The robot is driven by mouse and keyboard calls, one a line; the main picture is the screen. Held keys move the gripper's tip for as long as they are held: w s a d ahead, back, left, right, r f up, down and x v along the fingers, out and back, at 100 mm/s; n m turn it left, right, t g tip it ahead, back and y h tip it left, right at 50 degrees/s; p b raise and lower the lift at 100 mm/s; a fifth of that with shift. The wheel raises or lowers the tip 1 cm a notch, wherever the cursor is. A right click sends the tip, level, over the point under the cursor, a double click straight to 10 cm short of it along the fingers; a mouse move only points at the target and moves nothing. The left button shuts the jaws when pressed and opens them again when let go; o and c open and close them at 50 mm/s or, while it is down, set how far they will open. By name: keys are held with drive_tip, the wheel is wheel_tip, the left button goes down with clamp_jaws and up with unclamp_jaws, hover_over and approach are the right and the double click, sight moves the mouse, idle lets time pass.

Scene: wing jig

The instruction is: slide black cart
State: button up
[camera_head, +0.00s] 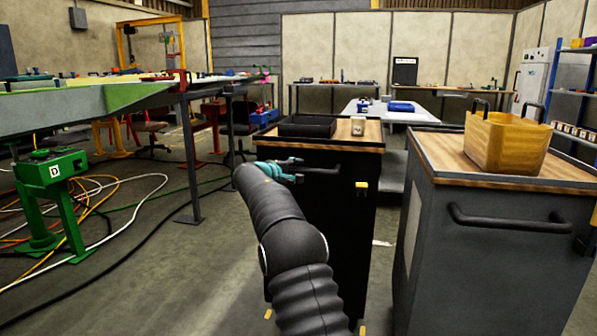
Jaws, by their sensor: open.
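The black cart (342,235) stands in the middle of the view, with a wooden top and a dark handle (322,170) on its near face. A black tray (307,126) and a pale cup (358,126) sit on its top. My gripper (298,170) is open at the cart's upper left, beside the left end of the handle. I cannot tell whether its fingers touch or surround the handle. My dark arm hides the cart's lower left part.
A grey cart (492,265) with a yellow basket (506,142) stands close on the right, a narrow gap away. A green jig stand (50,180) and loose cables lie at left. Open floor (165,270) shows left of my arm. A pale table (392,113) stands behind.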

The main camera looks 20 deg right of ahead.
drive_tip(key=v, duration=1.1)
drive_tip(key=shift+d, duration=0.15)
drive_tip(key=s+a+f+g+y, duration=0.2)
drive_tip(key=s+f+y, duration=0.1)
drive_tip(key=f, duration=0.8)
drive_tip(key=s+a+f+m+g+y, duration=0.1)
drive_tip(key=s+a+f+g+y, duration=0.2)
drive_tip(key=s, duration=0.6)
drive_tip(key=s+a+m+y, duration=0.2)
drive_tip(key=s, duration=1.1)
drive_tip(key=s+a+r+m+t+y, duration=0.1)
drive_tip(key=s+a+m+y, duration=0.1)
drive_tip(key=s, duration=1.2)
drive_tip(key=s+a+m+t+y, duration=0.1)
drive_tip(key=s+a+m+y, duration=0.1)
drive_tip(key=s, duration=1.2)
drive_tip(key=shift+s+a+r+y, duration=0.2)
drive_tip(key=shift+a+r+y, duration=0.1)
drive_tip(key=shift+a+y, duration=0.6)
